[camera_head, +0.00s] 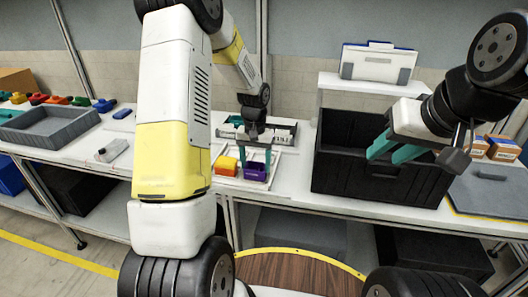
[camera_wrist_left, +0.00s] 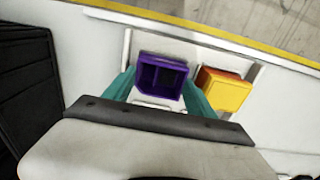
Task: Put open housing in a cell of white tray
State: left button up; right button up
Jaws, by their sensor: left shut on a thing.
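The open housing (camera_head: 256,173) is purple with a hollow top. The teal fingers of my left gripper (camera_head: 255,161) are shut on it, one on each side. In the left wrist view the purple housing (camera_wrist_left: 161,78) sits between the fingers, its opening facing the camera. The white tray (camera_wrist_left: 200,41) lies below and around it. The housing is over or in a tray cell; I cannot tell whether it touches the floor. An orange-yellow housing (camera_head: 226,166) is in the tray beside it. My right gripper (camera_head: 383,157) is open and empty at the black crate.
The black crate (camera_head: 340,172) stands to the right of the tray. A grey tray (camera_head: 50,127) and several coloured parts are on the left table. A white shelf (camera_head: 345,83) rises behind the crate. Small boxes (camera_head: 502,148) are at the far right.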

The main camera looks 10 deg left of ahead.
pick_arm(q)
jog(key=shift+f, duration=0.4)
dwell(0.3)
jog(key=o, duration=1.5)
notch_tip(320, 180, up, 8)
